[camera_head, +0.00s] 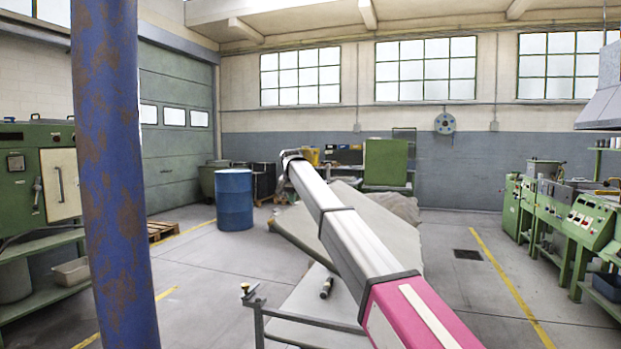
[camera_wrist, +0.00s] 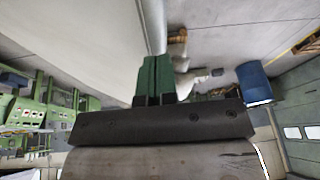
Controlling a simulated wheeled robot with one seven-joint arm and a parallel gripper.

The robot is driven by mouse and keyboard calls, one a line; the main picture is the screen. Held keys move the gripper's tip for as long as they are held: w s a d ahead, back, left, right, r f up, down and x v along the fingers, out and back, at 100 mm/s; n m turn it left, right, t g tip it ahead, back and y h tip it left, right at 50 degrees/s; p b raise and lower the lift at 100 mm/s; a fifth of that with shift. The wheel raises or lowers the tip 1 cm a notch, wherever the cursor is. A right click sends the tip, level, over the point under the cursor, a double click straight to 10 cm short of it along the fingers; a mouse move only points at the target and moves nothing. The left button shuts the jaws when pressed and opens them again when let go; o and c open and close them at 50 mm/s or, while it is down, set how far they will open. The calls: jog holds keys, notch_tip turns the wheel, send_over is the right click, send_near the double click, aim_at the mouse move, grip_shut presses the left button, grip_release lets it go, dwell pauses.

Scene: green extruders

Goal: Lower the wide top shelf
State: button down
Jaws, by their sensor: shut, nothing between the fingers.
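A wide pale-grey flat panel, which may be the wide top shelf (camera_head: 296,232), shows tilted beside the silver beam in the head view. The beam covers much of it. A second pale-grey surface (camera_head: 310,300) shows lower down, near a dark metal frame. I cannot tell for certain which surface is the top shelf. In the wrist view a broad grey surface (camera_wrist: 75,55) fills the upper left. My gripper (camera_wrist: 157,62) shows there with its green fingers together, holding nothing, close to the edge of that surface. I cannot tell whether they touch it. The gripper cannot be made out in the head view.
A rusty blue post (camera_head: 105,180) stands close in front at the left. A blue barrel (camera_head: 234,200) stands on the floor beyond it. Green machines line the right (camera_head: 560,225), and a green machine (camera_head: 40,180) stands at the left. Open floor (camera_head: 470,290) lies right of centre.

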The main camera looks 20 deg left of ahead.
jog(key=a+f+h, duration=0.3)
jog(key=a+f, duration=0.2)
jog(key=f, duration=1.1)
jog(key=a+f+n+h, duration=0.1)
jog(key=a+f+h, duration=0.2)
jog(key=f, duration=1.4)
jog(key=shift+a, duration=1.2)
jog(key=shift+f, duration=0.1)
jog(key=shift+d, duration=0.1)
jog(key=w+v, duration=0.2)
jog(key=v, duration=1.2)
jog(key=shift+a+r, duration=0.45)
jog(key=shift+r, duration=0.1)
